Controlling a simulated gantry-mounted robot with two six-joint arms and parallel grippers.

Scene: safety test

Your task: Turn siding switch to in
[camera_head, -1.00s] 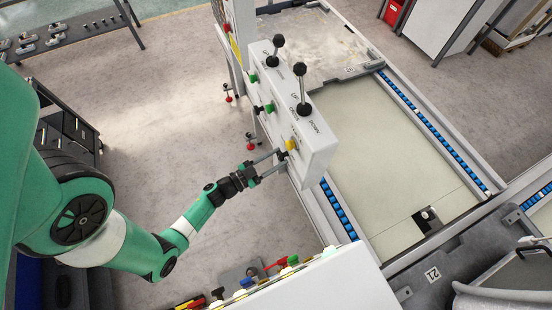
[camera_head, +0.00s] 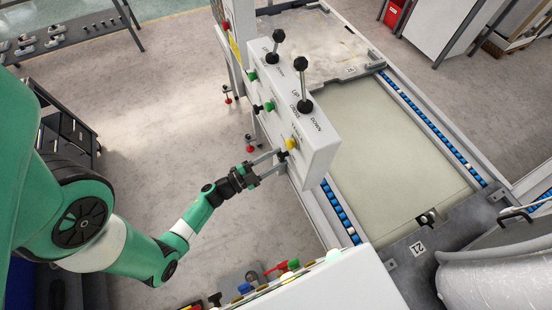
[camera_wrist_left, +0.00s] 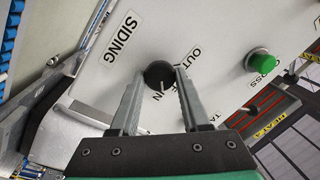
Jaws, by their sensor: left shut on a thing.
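The siding switch is a black rotary knob (camera_wrist_left: 158,75) on the white control box (camera_head: 318,145), beside the label SIDING, with OUT, OFF and IN printed around it. A short pale mark shows on the knob, but I cannot tell surely which label it points at. My left gripper (camera_wrist_left: 153,85) has its two grey fingers on either side of the knob, shut on it. In the head view my left gripper (camera_head: 280,163) reaches the near end of the box face, and its fingers partly hide the knob. My right gripper is out of view.
Two black-knobbed levers (camera_head: 304,93) stand on the box top. A conveyor (camera_head: 390,150) lies right of it. A white panel (camera_head: 330,285) is in front.

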